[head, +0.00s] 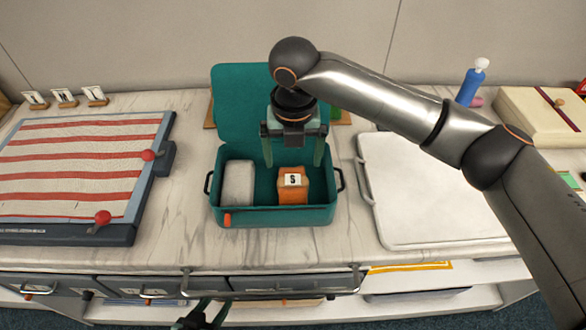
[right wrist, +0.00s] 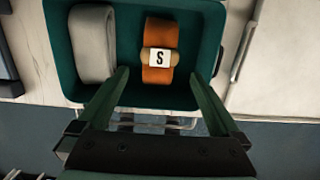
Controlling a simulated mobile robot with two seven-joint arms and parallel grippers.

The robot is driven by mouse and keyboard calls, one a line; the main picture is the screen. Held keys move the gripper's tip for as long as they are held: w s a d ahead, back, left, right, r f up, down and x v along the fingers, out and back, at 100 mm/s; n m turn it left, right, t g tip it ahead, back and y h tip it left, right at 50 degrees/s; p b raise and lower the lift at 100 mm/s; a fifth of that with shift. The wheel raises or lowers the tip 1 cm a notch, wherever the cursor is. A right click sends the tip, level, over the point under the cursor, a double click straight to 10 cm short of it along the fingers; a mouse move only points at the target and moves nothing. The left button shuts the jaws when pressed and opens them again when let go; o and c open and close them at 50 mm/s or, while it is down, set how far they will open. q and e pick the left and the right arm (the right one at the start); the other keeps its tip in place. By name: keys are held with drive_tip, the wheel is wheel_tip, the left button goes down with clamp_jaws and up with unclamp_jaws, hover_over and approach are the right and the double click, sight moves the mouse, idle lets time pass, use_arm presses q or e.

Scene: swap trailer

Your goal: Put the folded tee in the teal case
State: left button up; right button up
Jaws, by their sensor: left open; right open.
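The teal case (head: 275,216) stands open on the counter with its lid raised at the back. An orange folded bundle (head: 292,198) with a white S tag, which looks like the folded tee, lies in the right half of the case. It also shows in the right wrist view (right wrist: 160,31). A grey-white folded piece (head: 238,183) lies to its left, apart from it. My right gripper (head: 293,162) is open and empty above the case, pointing down, with the orange bundle beyond its fingers. My left gripper (head: 210,315) is open and low at the counter's front, partly cut off.
A striped cloth lies on a dark-framed board (head: 120,235) at the left, with red knobs. A pale tray (head: 385,215) is on the right. A blue bottle (head: 470,87) and a cream box (head: 535,122) stand at the back right. Drawers (head: 150,289) run below the counter.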

wheel_tip(320, 180, up, 3)
drive_tip(key=shift+s+f, duration=0.1)
drive_tip(key=shift+s, duration=0.05)
idle(1.1)
